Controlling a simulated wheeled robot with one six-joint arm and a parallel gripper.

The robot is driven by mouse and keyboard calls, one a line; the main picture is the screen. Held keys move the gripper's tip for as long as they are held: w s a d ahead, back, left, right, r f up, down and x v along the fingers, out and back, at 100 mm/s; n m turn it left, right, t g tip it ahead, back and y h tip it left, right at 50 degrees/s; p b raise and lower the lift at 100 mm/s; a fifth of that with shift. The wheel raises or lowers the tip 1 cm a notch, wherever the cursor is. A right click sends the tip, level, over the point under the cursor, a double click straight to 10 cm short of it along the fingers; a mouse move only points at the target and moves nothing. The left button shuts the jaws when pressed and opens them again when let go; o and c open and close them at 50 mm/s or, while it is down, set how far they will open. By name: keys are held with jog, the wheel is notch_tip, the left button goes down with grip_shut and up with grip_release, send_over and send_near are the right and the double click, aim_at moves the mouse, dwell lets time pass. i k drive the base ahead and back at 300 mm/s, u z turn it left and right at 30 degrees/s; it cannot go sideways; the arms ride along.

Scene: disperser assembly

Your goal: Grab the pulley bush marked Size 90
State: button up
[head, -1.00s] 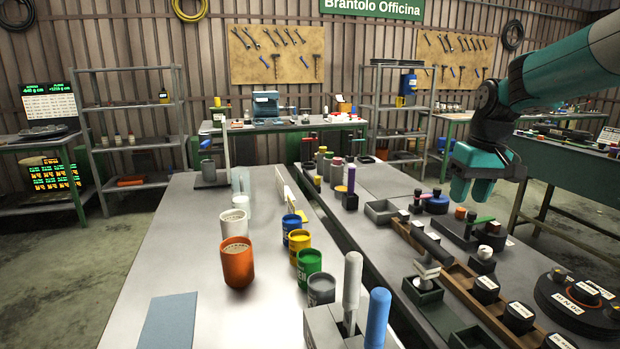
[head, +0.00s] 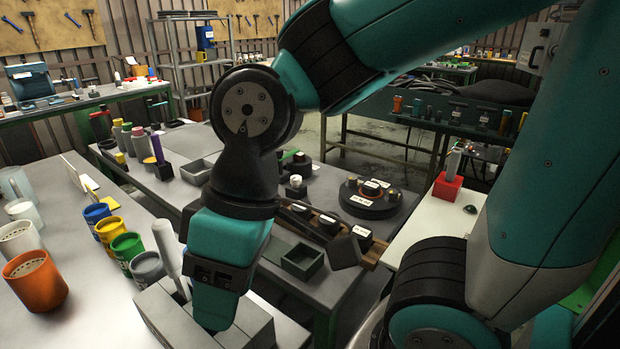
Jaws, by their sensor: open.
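Several black pulley bushes with white labels sit in a wooden rack (head: 375,256) right of centre in the head view. One is at the near end (head: 361,240), one in the middle (head: 328,224) and one at the far end (head: 301,210). Their labels are too small to read, so I cannot tell which is Size 90. My gripper (head: 214,316) is open, seen from the side, and points down in front of the grey slotted block. It is left of the rack and nearer the camera. It hides part of the bench behind it.
A round black stand (head: 372,210) with labelled parts is behind the rack. A green open tray (head: 302,262) lies left of the rack. The grey slotted block (head: 165,318) and coloured cups, including an orange one (head: 35,280), stand at left.

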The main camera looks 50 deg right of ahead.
aim_at(369, 188)
jog(key=k, duration=0.5)
jog(key=z, duration=3.5)
jog(key=i, duration=0.3)
jog(key=u, duration=2.45)
